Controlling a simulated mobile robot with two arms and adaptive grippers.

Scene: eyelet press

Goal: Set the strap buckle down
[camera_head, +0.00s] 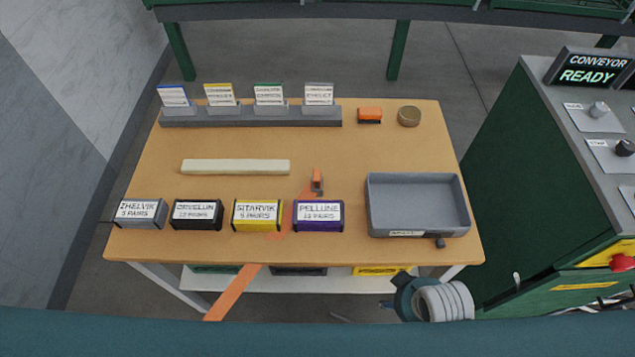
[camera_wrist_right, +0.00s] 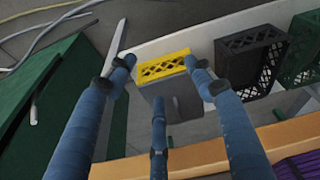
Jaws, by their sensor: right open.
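The strap buckle (camera_head: 317,184), a small grey piece with an orange end, rests on the table behind the purple bin. An orange strap (camera_head: 235,292) runs from it between the yellow and purple bins and hangs over the front edge. My right gripper (camera_head: 388,304) is in front of the table, below its front edge, well apart from the buckle. In the right wrist view my right gripper (camera_wrist_right: 158,68) has its blue fingers spread, with nothing between them. The buckle is not in that view. My left gripper is not in view.
Labelled bins, including the purple bin (camera_head: 319,216) and yellow bin (camera_head: 257,216), line the table front. A grey tray (camera_head: 372,207) is at right. A cream bar (camera_head: 235,167) lies behind the bins. A yellow crate (camera_wrist_right: 163,67) is on the lower shelf. A green console (camera_head: 510,150) stands right.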

